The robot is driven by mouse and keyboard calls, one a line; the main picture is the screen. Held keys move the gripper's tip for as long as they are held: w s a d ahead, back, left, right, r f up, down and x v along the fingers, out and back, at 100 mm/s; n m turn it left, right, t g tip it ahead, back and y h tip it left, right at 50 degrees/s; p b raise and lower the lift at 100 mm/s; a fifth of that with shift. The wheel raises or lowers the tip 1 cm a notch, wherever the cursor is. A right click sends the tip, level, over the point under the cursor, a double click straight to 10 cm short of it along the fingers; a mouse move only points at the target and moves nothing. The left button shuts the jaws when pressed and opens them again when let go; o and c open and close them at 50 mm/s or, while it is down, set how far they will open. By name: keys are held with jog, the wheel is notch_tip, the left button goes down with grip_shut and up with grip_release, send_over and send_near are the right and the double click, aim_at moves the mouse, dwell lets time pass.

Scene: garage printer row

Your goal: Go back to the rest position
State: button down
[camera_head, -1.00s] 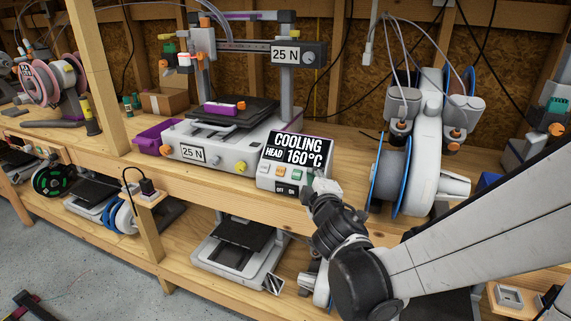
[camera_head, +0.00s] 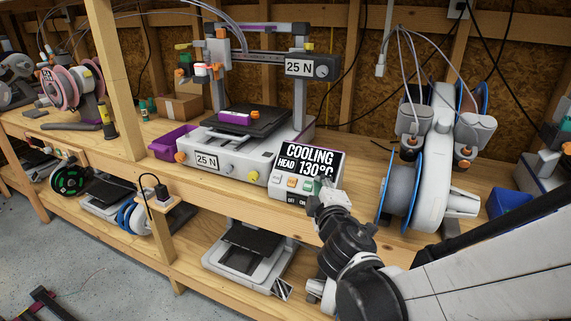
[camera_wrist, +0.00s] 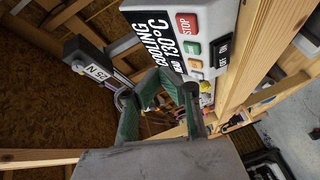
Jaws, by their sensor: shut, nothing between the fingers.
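My gripper (camera_head: 318,192) is in front of the printer's control box, near its lower right corner, at the front edge of the bench. In the wrist view my gripper (camera_wrist: 165,80) shows its green-grey fingers closed at the tips with nothing held. The control box (camera_head: 306,169) has a screen reading "COOLING HEAD 130°C", and in the wrist view the same box (camera_wrist: 194,30) fills the top, with red STOP, green and orange buttons and an OFF/ON switch. I cannot tell whether the fingertips touch the box.
The printer (camera_head: 225,150) stands behind with a purple part (camera_head: 237,117) on its black bed. A purple bin (camera_head: 172,141) is left of it. A white spool unit (camera_head: 432,165) stands close on the right. A second printer (camera_head: 250,250) sits on the lower shelf. Open floor lies at lower left.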

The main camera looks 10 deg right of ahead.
jog(key=shift+d, duration=0.1)
dwell(0.3)
jog(key=s+d+r+m+g+h+p, duration=0.25)
jog(key=s+d+m+g, duration=0.25)
jog(key=s+m, duration=0.35)
jog(key=s+a+m+g+y+p, duration=0.1)
jog(key=s+a+m+g+y, duration=0.1)
jog(key=s, duration=0.4)
jog(key=s+a+m+g+y+p, duration=0.1)
jog(key=s+a+m+g+y, duration=0.1)
jog(key=s, duration=0.4)
jog(key=shift+s+a+f+m+g, duration=0.15)
jog(key=shift+s+f+m+g, duration=0.2)
jog(key=shift+m+g, duration=0.1)
